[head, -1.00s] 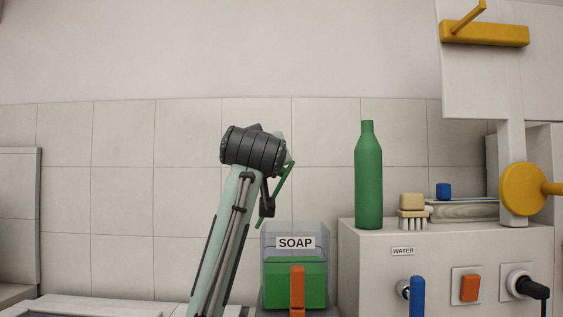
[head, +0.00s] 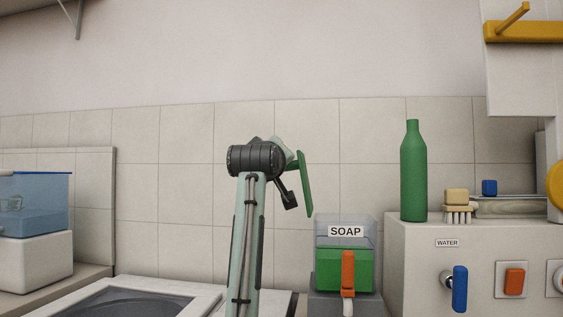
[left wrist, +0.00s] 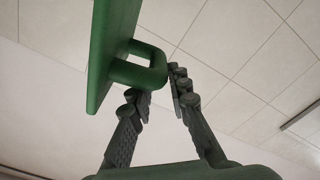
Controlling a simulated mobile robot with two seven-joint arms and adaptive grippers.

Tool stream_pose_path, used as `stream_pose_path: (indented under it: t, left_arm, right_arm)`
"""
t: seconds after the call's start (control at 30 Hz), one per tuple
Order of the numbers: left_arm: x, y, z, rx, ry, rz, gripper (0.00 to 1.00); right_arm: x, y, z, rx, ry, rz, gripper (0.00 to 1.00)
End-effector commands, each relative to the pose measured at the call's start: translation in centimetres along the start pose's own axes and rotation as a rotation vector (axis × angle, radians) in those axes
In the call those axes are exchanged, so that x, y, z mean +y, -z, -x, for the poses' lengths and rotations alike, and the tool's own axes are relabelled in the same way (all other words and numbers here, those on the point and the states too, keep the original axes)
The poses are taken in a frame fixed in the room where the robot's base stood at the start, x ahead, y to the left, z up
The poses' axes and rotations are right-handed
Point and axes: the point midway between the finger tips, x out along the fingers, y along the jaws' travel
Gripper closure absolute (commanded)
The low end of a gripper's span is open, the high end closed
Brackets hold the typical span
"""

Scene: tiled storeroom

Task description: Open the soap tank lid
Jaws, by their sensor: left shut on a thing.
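The soap tank (head: 345,262) stands right of my left arm in the head view, with a "SOAP" label, clear upper walls, green contents and an orange tap lever (head: 348,272). The green lid (head: 304,182) is off the tank, held steeply tilted above and left of it. My left gripper (head: 289,200) is mostly hidden behind its wrist there. In the left wrist view, the lid (left wrist: 108,50) has a loop handle (left wrist: 157,62), and my left gripper (left wrist: 157,88) is shut on that handle. My right gripper is in neither view.
A green bottle (head: 414,175), a brush (head: 457,213) and a blue block (head: 489,187) stand on the cabinet (head: 420,265) at right. It has a blue lever (head: 460,289) and an orange switch (head: 514,282). A sink (head: 135,302) lies at left, near a blue bin (head: 38,205).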

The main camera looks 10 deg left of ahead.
Motion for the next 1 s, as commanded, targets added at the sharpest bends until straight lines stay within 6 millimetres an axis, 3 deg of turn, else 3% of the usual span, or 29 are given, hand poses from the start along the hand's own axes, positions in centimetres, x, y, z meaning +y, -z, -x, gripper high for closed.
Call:
stream_pose_path:
  t: [0.03,0.47,0.5,0.63,1.0]
  left_arm:
    - [-0.39,-2.19,-0.3,-0.046,0.009,0.005,1.0]
    - [-0.44,-2.15,-0.23,-0.046,0.009,0.012,1.0]
    - [-0.44,-2.15,-0.23,-0.046,0.009,0.012,0.78]
    - [-0.44,-2.15,-0.23,-0.046,0.009,0.012,0.62]
    - [-0.35,-2.02,0.35,-0.044,0.007,0.015,0.62]
  right_arm:
    - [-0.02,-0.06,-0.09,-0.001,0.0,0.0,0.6]
    - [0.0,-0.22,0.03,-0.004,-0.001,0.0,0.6]
    - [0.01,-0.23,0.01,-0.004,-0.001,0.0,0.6]
    - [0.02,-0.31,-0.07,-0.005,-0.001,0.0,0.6]
    - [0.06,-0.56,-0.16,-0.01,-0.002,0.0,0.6]
